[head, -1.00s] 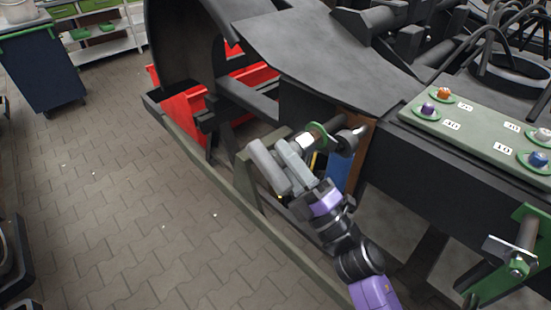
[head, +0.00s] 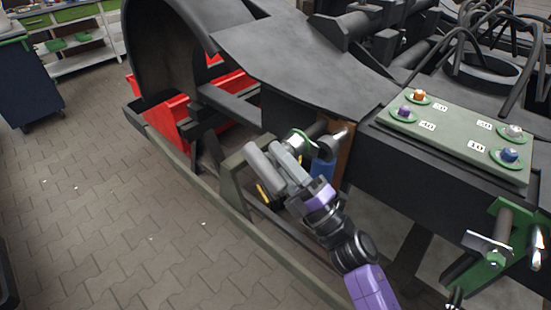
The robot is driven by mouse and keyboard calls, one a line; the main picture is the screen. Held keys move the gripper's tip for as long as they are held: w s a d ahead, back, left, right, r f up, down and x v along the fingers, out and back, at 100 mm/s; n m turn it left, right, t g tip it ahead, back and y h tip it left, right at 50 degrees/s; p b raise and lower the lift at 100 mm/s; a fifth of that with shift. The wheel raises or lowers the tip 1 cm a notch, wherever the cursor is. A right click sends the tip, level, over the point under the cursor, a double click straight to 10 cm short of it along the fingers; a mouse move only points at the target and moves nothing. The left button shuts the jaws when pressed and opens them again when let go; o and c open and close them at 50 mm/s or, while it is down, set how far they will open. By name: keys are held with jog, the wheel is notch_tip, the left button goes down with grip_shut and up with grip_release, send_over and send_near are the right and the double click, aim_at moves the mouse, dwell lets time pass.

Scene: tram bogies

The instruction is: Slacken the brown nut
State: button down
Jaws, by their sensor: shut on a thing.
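My gripper (head: 279,162) is beside the dark frame, by a green ring (head: 300,139) on a short bar. It is shut on a part at this ring; the fingers hide most of that part, and I cannot tell its colour. I see no clearly brown nut. On the grey-green plate (head: 460,140) to the right, apart from my gripper, an orange nut (head: 419,96), a purple nut (head: 404,111), a white nut (head: 515,131) and a blue nut (head: 509,155) sit on green washers beside number labels.
A brown upright plate (head: 343,157) and a blue part (head: 322,168) are close to my gripper. An olive rail (head: 220,195) runs along the frame. A green bracket (head: 497,240) juts out at lower right.

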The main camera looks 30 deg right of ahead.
jog(key=shift+r+p, duration=0.2)
jog(key=shift+p, duration=0.35)
jog(key=shift+g+h+p, duration=0.5)
jog(key=shift+g+p, duration=1)
jog(key=shift+p, duration=4.85)
